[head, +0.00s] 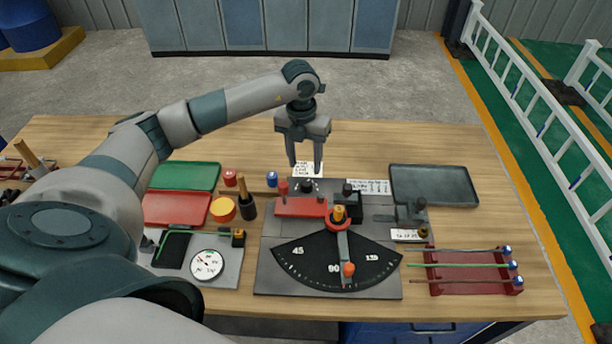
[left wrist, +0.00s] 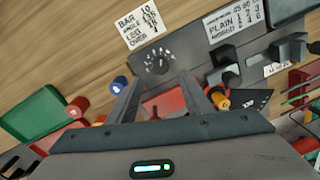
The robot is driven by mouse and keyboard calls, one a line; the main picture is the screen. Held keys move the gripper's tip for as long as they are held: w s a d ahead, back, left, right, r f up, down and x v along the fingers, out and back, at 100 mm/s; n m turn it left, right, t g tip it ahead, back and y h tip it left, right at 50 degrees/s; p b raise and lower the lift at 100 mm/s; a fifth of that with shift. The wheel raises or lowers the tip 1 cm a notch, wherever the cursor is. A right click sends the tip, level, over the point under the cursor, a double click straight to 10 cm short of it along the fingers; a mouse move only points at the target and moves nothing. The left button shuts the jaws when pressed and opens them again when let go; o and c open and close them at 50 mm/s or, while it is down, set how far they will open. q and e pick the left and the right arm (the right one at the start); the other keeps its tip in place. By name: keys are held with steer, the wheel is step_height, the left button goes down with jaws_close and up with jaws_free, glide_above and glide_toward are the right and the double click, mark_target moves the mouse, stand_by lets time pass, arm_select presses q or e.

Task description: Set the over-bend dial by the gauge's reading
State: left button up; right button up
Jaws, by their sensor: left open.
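The over-bend dial is a small black knob (head: 307,186) at the back edge of the bender plate; in the left wrist view the dial (left wrist: 159,63) has pale marks around it. The gauge (head: 206,264) is a white round face on a grey plate left of the bender; its reading is too small to tell. My left gripper (head: 305,169) is open and empty, pointing down just above and behind the dial. In the left wrist view its fingers (left wrist: 160,85) reach toward the dial from either side, apart from it. My right gripper is not in view.
The bender (head: 270,275) has a black angle scale and a lever with an orange knob. Printed cards (head: 368,186) lie behind it. Green (head: 186,176) and red (head: 176,208) trays are left, a dark tray (head: 433,185) right, and a red bar rack (head: 472,285) front right.

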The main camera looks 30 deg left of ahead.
mark_target(306, 182)
arm_select(q)
step_height(306, 182, down, 7)
steer(key=shift+d+r+p, duration=0.15)
steer(key=shift+r+p, duration=0.05)
steer(key=shift+p, duration=0.85)
steer(key=shift+f, duration=0.7)
steer(key=c, duration=1.1)
steer(key=shift+o, duration=0.2)
